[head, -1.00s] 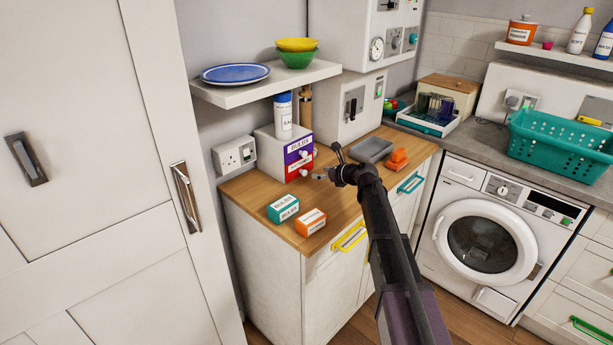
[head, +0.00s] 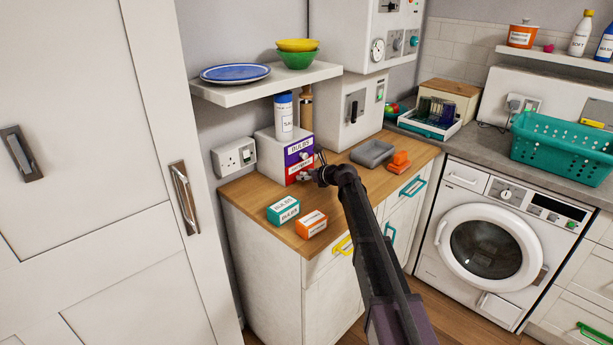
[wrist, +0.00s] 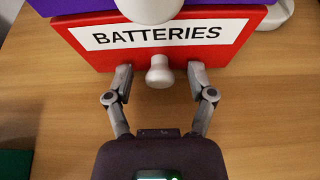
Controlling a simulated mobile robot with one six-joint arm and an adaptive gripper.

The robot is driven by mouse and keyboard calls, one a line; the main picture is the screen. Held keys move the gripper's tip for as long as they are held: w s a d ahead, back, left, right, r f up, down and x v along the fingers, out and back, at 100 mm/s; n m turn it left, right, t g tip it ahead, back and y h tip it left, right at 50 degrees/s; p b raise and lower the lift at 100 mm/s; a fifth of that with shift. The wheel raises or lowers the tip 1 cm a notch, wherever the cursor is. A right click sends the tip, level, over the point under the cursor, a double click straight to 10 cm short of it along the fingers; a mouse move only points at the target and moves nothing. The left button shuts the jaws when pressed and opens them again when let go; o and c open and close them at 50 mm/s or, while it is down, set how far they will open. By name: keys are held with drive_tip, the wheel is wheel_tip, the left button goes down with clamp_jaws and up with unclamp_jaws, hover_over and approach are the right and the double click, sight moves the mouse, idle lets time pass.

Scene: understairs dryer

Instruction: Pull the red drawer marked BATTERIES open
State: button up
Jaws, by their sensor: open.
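The red drawer marked BATTERIES (wrist: 213,48) is the lower drawer of a small white cabinet (head: 268,147) on the wooden counter. It looks closed, under a purple drawer (head: 297,151). Its white round knob (wrist: 159,72) sticks out at the middle of its front. My gripper (wrist: 160,80) is open in the wrist view, one finger on each side of the knob and apart from it. The fingertips are close to the drawer's lower front edge; I cannot tell if they touch it. In the head view my gripper (head: 309,175) hides part of the red front.
A teal box (head: 283,208) and an orange box (head: 311,223) stand on the counter in front of the cabinet. A grey tray (head: 372,153) and an orange object (head: 399,162) lie to the right. A white-and-blue canister (head: 284,118) stands on the cabinet, below a shelf (head: 265,82).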

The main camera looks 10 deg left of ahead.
sight(332, 196)
clamp_jaws()
drive_tip(key=s+d, duration=0.2)
drive_tip(key=d, duration=0.1)
drive_tip(key=s+d, duration=0.5)
drive_tip(key=d, duration=0.2)
drive_tip(key=shift+s, duration=0.35)
unclamp_jaws()
drive_tip(key=shift+a, duration=0.1)
drive_tip(key=shift+w, duration=0.1)
